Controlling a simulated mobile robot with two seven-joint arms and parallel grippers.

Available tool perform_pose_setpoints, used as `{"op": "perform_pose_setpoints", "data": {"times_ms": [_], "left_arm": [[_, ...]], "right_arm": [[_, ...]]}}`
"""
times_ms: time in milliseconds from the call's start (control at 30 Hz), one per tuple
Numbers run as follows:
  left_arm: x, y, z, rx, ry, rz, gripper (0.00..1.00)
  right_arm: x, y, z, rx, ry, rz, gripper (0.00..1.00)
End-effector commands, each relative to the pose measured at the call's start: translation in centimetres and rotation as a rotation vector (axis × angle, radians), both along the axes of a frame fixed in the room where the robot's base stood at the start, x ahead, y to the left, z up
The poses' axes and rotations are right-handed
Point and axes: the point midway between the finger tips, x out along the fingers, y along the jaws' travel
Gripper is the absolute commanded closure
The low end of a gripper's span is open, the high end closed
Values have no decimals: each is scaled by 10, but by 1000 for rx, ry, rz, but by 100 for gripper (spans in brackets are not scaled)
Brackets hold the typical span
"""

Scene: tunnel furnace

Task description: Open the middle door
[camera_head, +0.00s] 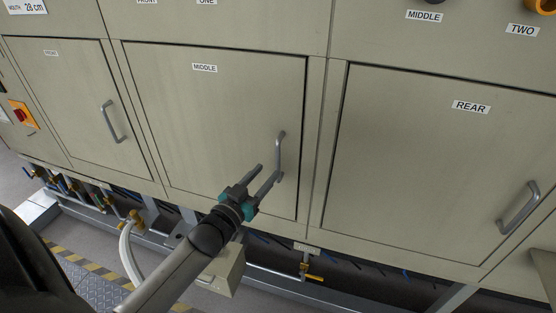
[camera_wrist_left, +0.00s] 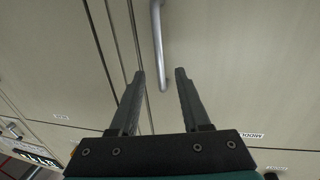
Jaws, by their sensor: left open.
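The middle door (camera_head: 215,110) is a beige panel labelled MIDDLE, and it looks shut, flush in its dark frame. Its grey bar handle (camera_head: 281,150) is upright near the door's right edge. My left gripper (camera_head: 268,170) is open at the lower part of this handle. In the left wrist view, the handle (camera_wrist_left: 158,45) reaches down from the top edge, and its near end shows between the two fingertips of the gripper (camera_wrist_left: 160,73). I cannot tell whether a finger touches it. My right gripper is not in view.
A rear door (camera_head: 435,165) with its own handle (camera_head: 519,208) stands to the right. Another handled door (camera_head: 75,100) is to the left. Below are yellow valves (camera_head: 135,218), a hose (camera_head: 128,255) and a beige box (camera_head: 225,272). A red switch (camera_head: 20,114) is at far left.

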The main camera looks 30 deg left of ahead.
Motion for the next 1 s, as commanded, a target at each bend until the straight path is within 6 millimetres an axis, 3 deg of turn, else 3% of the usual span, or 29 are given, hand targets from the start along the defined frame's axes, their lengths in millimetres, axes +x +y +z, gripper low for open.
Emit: {"op": "perform_pose_setpoints", "data": {"times_ms": [200, 433, 933, 1000], "left_arm": [[35, 2, 0, 1, -2, 0, 53], [61, 3, 0, 0, 0, 0, 53], [72, 3, 0, 1, 2, 0, 53], [72, 3, 0, 1, 2, 0, 61]], "right_arm": [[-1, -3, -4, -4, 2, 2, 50], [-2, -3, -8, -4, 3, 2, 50], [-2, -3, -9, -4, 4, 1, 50], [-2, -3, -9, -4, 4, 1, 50]]}}
